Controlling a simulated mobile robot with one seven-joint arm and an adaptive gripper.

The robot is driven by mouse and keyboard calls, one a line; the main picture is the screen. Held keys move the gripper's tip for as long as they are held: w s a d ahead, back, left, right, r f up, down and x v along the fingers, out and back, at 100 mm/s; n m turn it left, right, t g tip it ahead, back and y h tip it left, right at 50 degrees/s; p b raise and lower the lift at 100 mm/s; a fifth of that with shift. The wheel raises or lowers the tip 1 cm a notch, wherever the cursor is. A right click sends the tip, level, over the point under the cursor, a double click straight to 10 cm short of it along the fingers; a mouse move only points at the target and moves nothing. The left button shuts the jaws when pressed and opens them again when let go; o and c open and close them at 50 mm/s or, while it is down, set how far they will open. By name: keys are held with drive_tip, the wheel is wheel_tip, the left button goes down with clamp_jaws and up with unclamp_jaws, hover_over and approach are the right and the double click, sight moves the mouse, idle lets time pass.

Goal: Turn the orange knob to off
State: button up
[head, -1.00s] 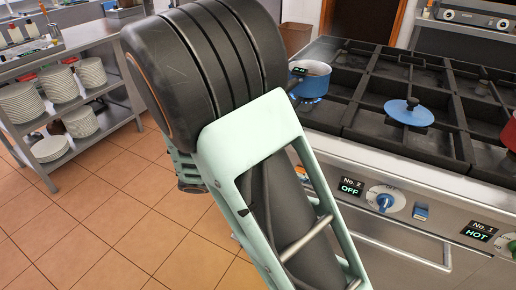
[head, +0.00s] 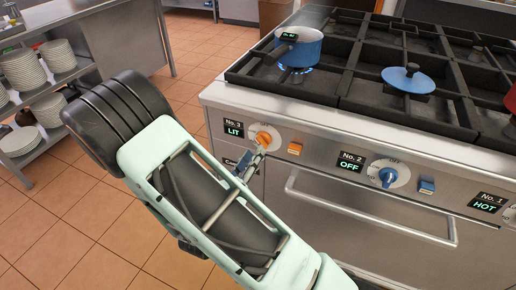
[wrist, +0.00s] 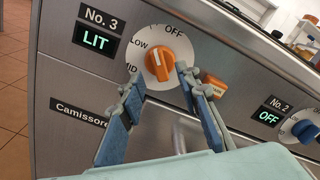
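The orange knob (head: 264,138) sits on the stove's front panel beside a display (head: 232,127) reading No. 3 LIT. In the wrist view the orange knob (wrist: 158,67) is on a white dial marked OFF, LOW and MID. Its pale pointer line tilts up and to the left, toward between LOW and OFF. My gripper (wrist: 157,76) is open, with one blue-padded finger on each side of the knob's lower part. I cannot tell whether the fingers touch it. In the head view my gripper (head: 250,162) is at the knob, partly hidden by my arm.
A blue pot (head: 298,48) stands over a blue flame. An orange button (head: 294,149) is right of the knob. A blue knob (head: 387,177) with No. 2 OFF and a blue button (head: 427,185) are further right. An oven handle (head: 370,212) runs below.

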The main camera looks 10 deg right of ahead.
sight(262, 141)
drive_tip(key=shift+x, duration=2.15)
drive_tip(key=shift+c, duration=0.4)
clamp_jaws()
